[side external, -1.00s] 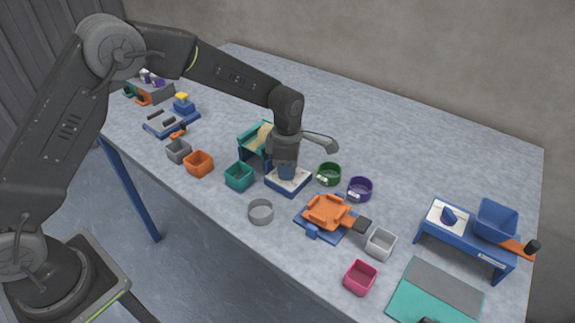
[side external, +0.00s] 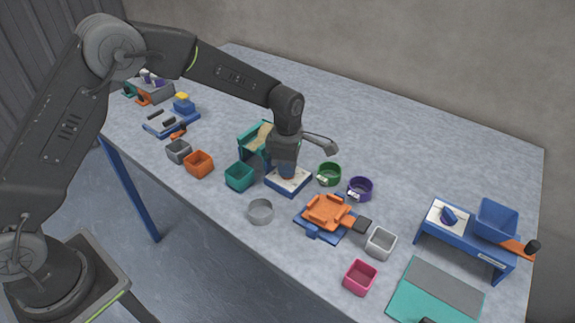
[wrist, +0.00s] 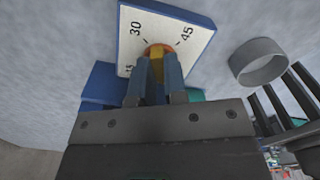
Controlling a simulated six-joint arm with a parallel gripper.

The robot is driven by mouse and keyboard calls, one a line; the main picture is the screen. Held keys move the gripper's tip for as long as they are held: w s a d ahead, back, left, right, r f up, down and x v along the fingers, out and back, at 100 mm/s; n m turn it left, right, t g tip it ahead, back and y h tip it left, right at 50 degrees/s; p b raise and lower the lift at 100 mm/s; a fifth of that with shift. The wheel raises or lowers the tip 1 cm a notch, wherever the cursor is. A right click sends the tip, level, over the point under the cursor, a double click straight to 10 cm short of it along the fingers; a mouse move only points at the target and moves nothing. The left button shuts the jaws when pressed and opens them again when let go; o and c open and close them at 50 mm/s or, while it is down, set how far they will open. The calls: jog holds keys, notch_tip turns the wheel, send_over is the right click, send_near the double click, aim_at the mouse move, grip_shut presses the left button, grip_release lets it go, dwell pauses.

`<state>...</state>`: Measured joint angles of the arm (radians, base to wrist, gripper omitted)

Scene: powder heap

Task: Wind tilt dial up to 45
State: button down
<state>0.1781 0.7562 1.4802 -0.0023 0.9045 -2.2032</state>
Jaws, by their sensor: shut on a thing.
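The tilt dial is a white plate with a blue edge (side external: 273,182), lying on the table under my gripper. In the wrist view the dial plate (wrist: 165,20) shows the marks 30 and 45, with another mark partly hidden by a finger. My gripper (side external: 287,173) points down at the dial. In the wrist view its two fingers (wrist: 158,68) are shut on the orange and yellow knob (wrist: 157,49) at the plate's middle. The fingers hide much of the knob, so I cannot tell its exact reading. A teal stand with a tan sloped surface (side external: 260,137) stands just behind the dial.
A teal box (side external: 239,177) and a grey ring (side external: 261,212) sit near the dial. Green (side external: 329,174) and purple (side external: 360,188) cups stand to its right, an orange tray (side external: 328,210) in front right. The table's back right is clear.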

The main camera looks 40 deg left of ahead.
jog(key=m, duration=0.5)
jog(key=shift+m, duration=0.4)
jog(key=m, duration=0.6)
dwell(0.4)
jog(key=c, duration=1.2)
grip_release()
jog(key=shift+o, duration=0.2)
notch_tip(320, 180, up, 14)
jog(key=shift+f, duration=0.1)
